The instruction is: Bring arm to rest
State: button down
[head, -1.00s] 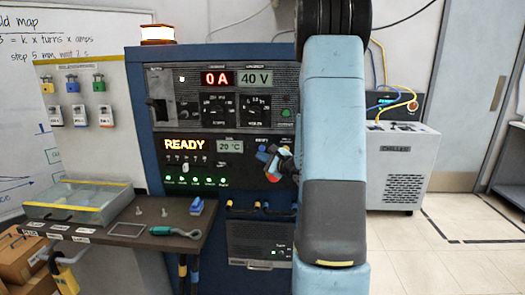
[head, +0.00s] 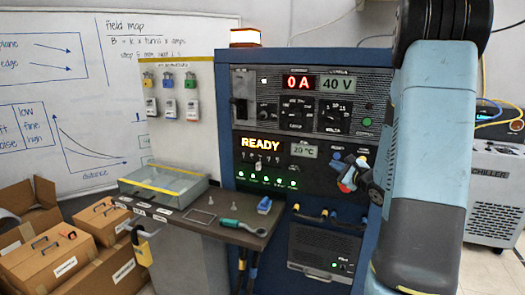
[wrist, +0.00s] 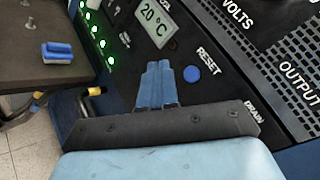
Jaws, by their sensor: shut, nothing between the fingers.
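My gripper (wrist: 158,68) shows in the wrist view with its two blue fingers together and nothing between them. It is in front of the cabinet's black panel, just left of and below the blue RESET button (wrist: 192,74). I cannot tell whether the fingertips touch the panel. In the head view my light blue arm stands upright at the right and hides the cabinet's right edge. Beside it, a red, blue and dark cluster (head: 350,172) shows at the panel; I cannot tell which parts are my gripper. The blue cabinet (head: 227,130) reads 0 A, 40 V and READY.
A side shelf (head: 243,241) holds a clear yellow-edged box (head: 165,186), a green-handled tool (head: 242,226) and a blue block (head: 264,205). Cardboard boxes (head: 60,264) stand at the lower left. A white chiller (head: 492,205) is behind my arm, with open floor near it.

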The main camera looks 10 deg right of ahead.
jog(key=s+a+r+n+g+y, duration=0.25)
jog(key=s+a+n, duration=0.2)
jog(key=a, duration=0.35)
jog(key=s+a+r+n+g+y, duration=0.25)
jog(key=s+a+n+g, duration=0.2)
jog(key=a, duration=0.35)
jog(key=s+a+r+n+g+y, duration=0.25)
jog(key=s+a+n, duration=0.2)
jog(key=a, duration=0.35)
jog(key=s+a+n+g+h, duration=0.2)
jog(key=s+n+g+h, duration=0.3)
jog(key=s, duration=0.6)
jog(key=s+d+r+n+t+h, duration=0.3)
jog(key=s+d+r+n+h, duration=0.1)
jog(key=s+d+n+h, duration=0.1)
jog(key=shift+s+d+h, duration=0.3)
jog(key=shift+s+h, duration=0.25)
jog(key=shift+s, duration=0.6)
jog(key=shift+r, duration=0.1)
